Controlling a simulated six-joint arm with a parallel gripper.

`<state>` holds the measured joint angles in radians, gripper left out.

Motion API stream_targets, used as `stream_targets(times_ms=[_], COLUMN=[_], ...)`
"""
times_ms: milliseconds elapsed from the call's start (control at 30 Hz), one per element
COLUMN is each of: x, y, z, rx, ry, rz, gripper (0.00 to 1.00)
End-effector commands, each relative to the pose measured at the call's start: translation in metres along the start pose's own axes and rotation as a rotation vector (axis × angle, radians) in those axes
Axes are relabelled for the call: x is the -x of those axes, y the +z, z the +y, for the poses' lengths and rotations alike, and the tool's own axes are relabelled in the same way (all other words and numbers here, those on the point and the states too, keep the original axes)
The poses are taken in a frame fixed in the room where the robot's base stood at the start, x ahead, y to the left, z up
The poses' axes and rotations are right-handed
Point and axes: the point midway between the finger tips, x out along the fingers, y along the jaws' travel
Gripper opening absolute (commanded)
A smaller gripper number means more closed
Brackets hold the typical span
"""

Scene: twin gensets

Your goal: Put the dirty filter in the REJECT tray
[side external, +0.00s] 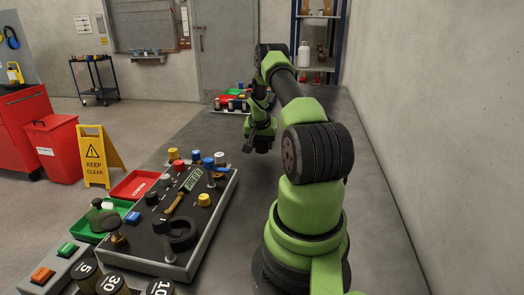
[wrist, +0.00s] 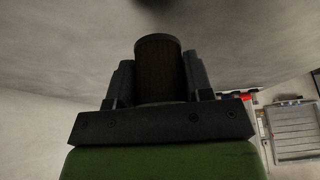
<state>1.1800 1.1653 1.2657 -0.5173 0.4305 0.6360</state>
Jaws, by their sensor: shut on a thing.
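My gripper (wrist: 160,75) is shut on a dark brown, ribbed cylinder with a dark rim, seemingly the dirty filter (wrist: 160,68); one finger stands on each side of it. In the side view my gripper (side external: 252,142) hangs over the grey table between the near and far stations, and I cannot make out the filter there. A red tray (side external: 134,185) lies beside the near panel, and another red tray (side external: 233,93) lies at the far station. Their lettering is too small to read, so I cannot tell which is REJECT.
The near panel (side external: 226,200) carries knobs, posts and a black ring. A green tray (side external: 96,224) and a button box (side external: 52,275) lie beside it. Dark numbered cylinders (side external: 112,284) stand at the front. The table (side external: 340,115) is clear at right, along the wall.

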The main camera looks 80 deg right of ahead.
Motion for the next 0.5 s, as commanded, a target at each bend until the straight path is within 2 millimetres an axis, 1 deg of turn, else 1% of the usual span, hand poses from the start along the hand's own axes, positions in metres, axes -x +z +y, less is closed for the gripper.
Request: stream_targets(times_ms=[33, 200, 333, 500], x=[0.012, 0.043, 0.058, 0.064], y=[-0.006, -0.018, -0.024, -0.026], z=[0.000, 0.000, 0.000, -0.003], rx=[-0.001, -0.001, -0.001, 0.006], ry=[-0.002, -0.001, 0.000, -0.002], rz=[0.006, 0.005, 0.002, 0.000], gripper=[0.19, 0.19, 0.19, 0.19])
